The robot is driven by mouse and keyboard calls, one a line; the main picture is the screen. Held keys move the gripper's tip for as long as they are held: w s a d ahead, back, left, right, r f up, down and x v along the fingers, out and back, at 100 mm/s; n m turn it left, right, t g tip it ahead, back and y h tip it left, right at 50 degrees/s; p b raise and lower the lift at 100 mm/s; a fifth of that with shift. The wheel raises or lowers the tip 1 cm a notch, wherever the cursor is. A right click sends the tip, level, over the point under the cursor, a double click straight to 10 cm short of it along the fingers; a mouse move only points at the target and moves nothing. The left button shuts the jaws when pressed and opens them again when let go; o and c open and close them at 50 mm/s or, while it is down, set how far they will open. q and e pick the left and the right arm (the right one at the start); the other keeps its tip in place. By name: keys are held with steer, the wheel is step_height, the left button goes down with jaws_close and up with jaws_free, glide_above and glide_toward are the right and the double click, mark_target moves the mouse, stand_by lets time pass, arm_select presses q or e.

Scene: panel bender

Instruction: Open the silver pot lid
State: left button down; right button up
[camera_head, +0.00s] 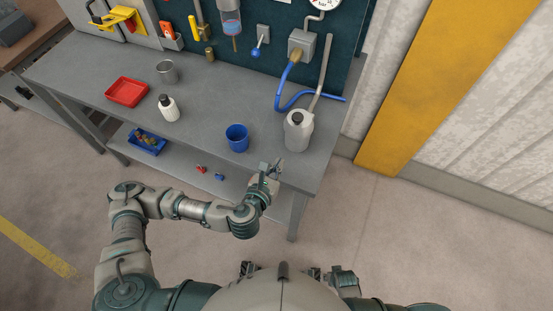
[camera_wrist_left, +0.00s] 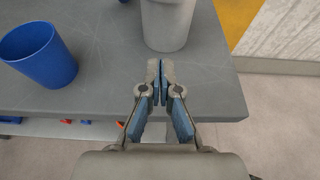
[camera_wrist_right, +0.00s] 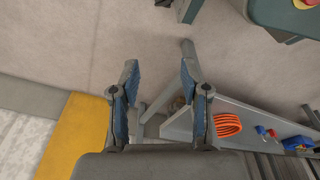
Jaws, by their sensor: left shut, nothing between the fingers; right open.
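A silver-grey pot (camera_head: 298,132) with a dark knob on its top (camera_head: 297,118) stands upright near the right end of the grey workbench. Its lower body also shows in the left wrist view (camera_wrist_left: 168,25), cut off by the top edge, so the lid is hidden there. My left gripper (camera_head: 272,167) is at the bench's front edge, on the near side of the pot and apart from it. Its fingertips (camera_wrist_left: 160,68) are together with nothing between them. My right gripper (camera_wrist_right: 158,72) is open and empty, pointing at the floor beside the bench.
A blue cup (camera_head: 237,138) stands left of the pot. A blue hose (camera_head: 290,104) and grey pipe rise behind it. A white bottle (camera_head: 169,108), red tray (camera_head: 127,92) and metal cup (camera_head: 167,72) are farther left. An orange coil (camera_wrist_right: 228,125) lies on the lower shelf.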

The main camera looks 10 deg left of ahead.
mark_target(290, 137)
arm_select(q)
steer(key=x, duration=0.5)
steer(key=b+x, duration=0.1)
steer(key=x, duration=0.1)
steer(key=shift+w+a+f, duration=0.2)
steer(key=shift+w, duration=0.05)
steer(key=r, duration=0.3)
steer(key=shift+w+a+r, duration=0.15)
steer(key=shift+w+a, duration=0.05)
steer(key=shift+a, duration=0.1)
steer(key=shift+d+r+p, duration=0.1)
steer(key=shift+r+p, duration=0.15)
steer(key=shift+p, duration=0.05)
steer(key=shift+s+d+r, duration=0.1)
steer(key=shift+d+r, duration=0.05)
steer(key=shift+d, duration=0.3)
arm_select(e)
steer(key=shift+w+a+r, duration=0.1)
steer(key=shift+w+r, duration=0.3)
steer(key=shift+r, duration=0.4)
arm_select(q)
steer(key=shift+a, duration=0.15)
arm_select(e)
steer(key=shift+a, duration=0.1)
